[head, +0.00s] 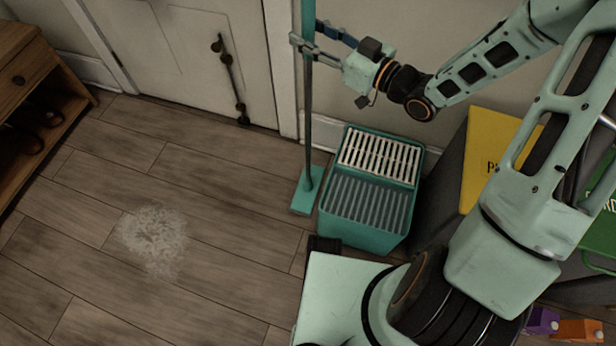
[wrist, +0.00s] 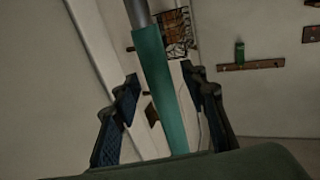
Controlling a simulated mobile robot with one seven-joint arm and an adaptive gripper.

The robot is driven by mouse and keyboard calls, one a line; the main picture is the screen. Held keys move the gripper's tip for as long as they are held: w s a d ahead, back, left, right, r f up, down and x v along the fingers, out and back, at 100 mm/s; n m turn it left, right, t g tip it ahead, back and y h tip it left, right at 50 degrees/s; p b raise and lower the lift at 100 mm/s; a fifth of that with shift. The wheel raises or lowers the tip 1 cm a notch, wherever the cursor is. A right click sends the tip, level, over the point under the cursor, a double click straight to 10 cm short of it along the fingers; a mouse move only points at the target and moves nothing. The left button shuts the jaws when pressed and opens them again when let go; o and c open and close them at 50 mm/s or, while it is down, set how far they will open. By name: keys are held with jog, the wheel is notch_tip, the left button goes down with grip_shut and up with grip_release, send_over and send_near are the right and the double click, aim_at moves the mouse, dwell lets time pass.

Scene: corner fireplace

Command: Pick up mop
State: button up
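The mop stands upright, with its flat teal head (head: 307,190) on the floor, a grey pole (head: 308,125) and a teal upper grip (head: 308,15) that runs out of the top of the head view. My gripper (head: 309,42) is at the upper part of the handle, reaching in from the right. In the wrist view the teal grip (wrist: 158,90) passes between the two fingers of my gripper (wrist: 162,85). The fingers stand apart, with a gap showing at least on the right side of the handle.
A teal mop bucket (head: 365,233) with slatted grates stands just right of the mop head. A yellow sign (head: 490,160) is farther right. A door (head: 190,60) is behind, and a wooden cabinet (head: 18,75) at left. A whitish floor stain (head: 152,240) lies on open floor at left.

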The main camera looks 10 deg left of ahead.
jog(key=shift+w+a, duration=0.2)
jog(key=shift+a, duration=0.2)
jog(key=shift+c, duration=0.3)
grip_shut()
jog(key=shift+r, duration=0.1)
